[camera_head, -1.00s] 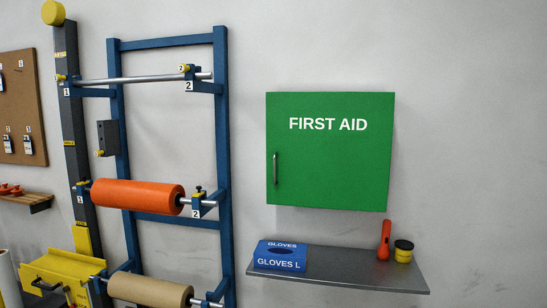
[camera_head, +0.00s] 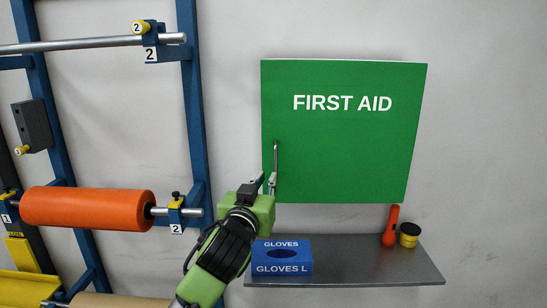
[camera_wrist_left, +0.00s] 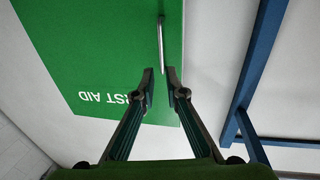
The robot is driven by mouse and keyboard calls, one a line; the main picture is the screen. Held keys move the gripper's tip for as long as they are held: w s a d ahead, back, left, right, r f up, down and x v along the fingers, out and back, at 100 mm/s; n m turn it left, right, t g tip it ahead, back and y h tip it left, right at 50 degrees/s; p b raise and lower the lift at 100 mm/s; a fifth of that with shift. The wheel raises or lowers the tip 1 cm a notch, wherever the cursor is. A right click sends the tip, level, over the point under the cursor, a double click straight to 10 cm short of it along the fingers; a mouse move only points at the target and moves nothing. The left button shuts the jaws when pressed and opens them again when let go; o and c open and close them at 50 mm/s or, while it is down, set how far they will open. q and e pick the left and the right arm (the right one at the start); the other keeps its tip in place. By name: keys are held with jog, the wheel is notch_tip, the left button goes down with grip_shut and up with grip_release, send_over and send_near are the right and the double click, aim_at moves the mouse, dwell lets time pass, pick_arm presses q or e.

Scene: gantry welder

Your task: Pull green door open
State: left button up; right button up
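The green door (camera_head: 345,150) marked FIRST AID is on the wall and looks shut. Its upright metal bar handle (camera_head: 276,155) is near the left edge. My left gripper (camera_head: 267,183) is at the handle's lower part, in front of the door. In the left wrist view, the green door (camera_wrist_left: 95,50) appears upside down. The two fingers of my left gripper (camera_wrist_left: 161,72) are apart, one on each side of the line of the handle (camera_wrist_left: 161,38). I cannot tell whether either finger touches it. My right gripper is not in view.
A grey shelf (camera_head: 350,267) is below the door, with a blue glove box (camera_head: 283,257), an orange flashlight (camera_head: 390,228) and a yellow-black round container (camera_head: 409,236). A blue rack (camera_head: 195,110) with an orange roll (camera_head: 88,208) stands at the left. The wall right of the door is clear.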

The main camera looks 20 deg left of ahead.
aim_at(275, 163)
pick_arm(q)
jog(key=w+p, duration=0.1)
jog(key=w, duration=0.2)
jog(key=w+p, duration=0.1)
jog(key=w, duration=0.3)
jog(key=w+a+p, duration=0.1)
jog(key=w, duration=0.2)
jog(key=shift+w, duration=0.25)
jog(key=shift+w+p, duration=0.3)
jog(key=shift+p, duration=0.05)
jog(key=shift+w+f, duration=0.1)
jog(key=shift+w, duration=0.3)
jog(key=shift+a, duration=0.1)
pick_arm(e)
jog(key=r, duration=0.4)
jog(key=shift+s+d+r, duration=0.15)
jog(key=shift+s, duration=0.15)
pick_arm(q)
grip_shut()
